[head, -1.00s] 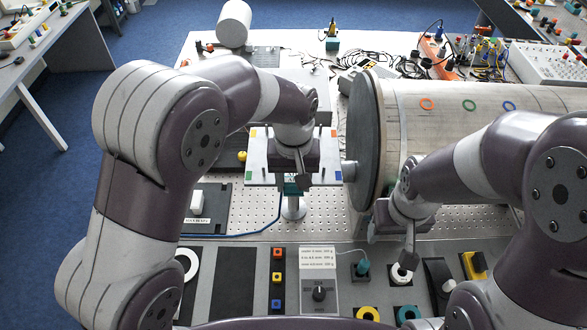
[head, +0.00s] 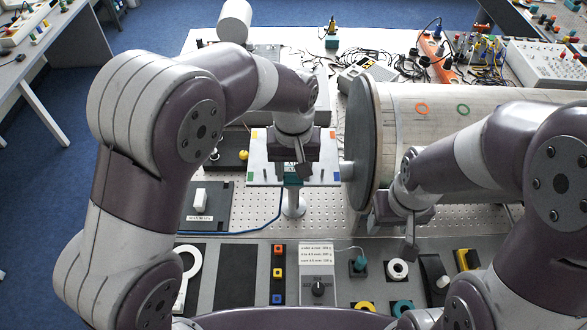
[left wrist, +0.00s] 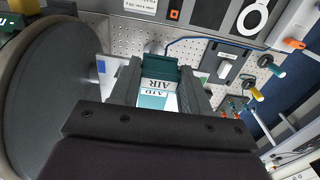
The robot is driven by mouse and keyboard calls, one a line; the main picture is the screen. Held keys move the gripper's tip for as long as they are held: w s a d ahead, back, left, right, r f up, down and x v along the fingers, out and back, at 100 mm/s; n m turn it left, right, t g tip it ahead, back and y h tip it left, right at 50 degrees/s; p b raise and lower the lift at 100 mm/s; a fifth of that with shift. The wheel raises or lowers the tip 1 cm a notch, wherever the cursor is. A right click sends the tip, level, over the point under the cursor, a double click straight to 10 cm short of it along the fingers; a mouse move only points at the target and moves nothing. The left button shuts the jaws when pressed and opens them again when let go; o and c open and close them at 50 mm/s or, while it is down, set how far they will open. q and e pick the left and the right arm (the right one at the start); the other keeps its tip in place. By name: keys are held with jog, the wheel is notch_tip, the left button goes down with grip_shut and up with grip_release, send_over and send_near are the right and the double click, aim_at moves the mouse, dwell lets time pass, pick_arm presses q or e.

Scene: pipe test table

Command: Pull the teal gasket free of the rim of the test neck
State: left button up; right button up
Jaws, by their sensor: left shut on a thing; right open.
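My left gripper (head: 291,168) is over the small post stand (head: 294,204). It is shut on a teal block labelled AIR (left wrist: 160,66), which sits between its fingers in the left wrist view. In the head view the gripper mostly hides that block. I cannot tell a separate teal gasket on a rim there. A loose teal ring (head: 402,307) lies on the front panel. My right gripper (head: 391,238) is open and empty in front of the drum.
The large drum (head: 430,98) fills the right of the table. A white plate (head: 262,172) with coloured corners is beside the left gripper. A blue hose (head: 250,232) runs nearby.

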pick_arm(q)
notch_tip(320, 180, up, 3)
jog(key=shift+f+p, duration=0.2)
jog(key=shift+p, duration=0.65)
jog(key=shift+r, duration=1.2)
